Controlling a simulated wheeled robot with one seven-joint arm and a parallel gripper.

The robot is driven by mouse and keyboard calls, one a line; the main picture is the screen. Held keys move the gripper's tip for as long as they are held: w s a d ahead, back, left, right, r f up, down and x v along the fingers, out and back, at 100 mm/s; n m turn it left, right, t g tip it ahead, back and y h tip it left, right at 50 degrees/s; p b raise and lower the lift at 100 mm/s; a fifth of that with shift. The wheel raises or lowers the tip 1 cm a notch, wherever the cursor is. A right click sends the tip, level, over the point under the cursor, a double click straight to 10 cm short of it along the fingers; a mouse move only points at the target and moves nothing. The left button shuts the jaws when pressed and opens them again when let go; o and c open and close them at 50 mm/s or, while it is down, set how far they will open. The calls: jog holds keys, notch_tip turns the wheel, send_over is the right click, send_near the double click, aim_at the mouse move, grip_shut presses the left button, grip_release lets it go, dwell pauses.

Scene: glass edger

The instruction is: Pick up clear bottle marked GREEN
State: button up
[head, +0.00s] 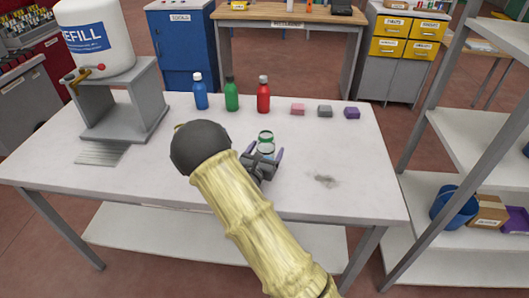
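A small clear bottle (266,138) with green at its top and a green band stands near the middle of the white table. Any lettering on it is too small to read. My gripper (265,153) is at the bottle's near side, with its dark, purple-edged fingers spread to the left and right of it. The fingers look open, with a gap beside the bottle. My arm and the gripper body hide the bottle's lower part. A filled green bottle (232,95) stands farther back, between a blue bottle (200,93) and a red bottle (263,95).
The white table (345,150) carries pink (298,109), grey (324,111) and purple (352,113) blocks at the back right. A white refill tank (95,40) on a grey stand is at the left. A dark smudge (325,181) marks the clear right side. Shelving (480,140) stands right.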

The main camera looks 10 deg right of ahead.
aim_at(266, 133)
jog(key=shift+s, duration=0.15)
jog(key=c, duration=1.1)
notch_tip(266, 133, up, 10)
jog(key=shift+r, duration=0.1)
dwell(0.4)
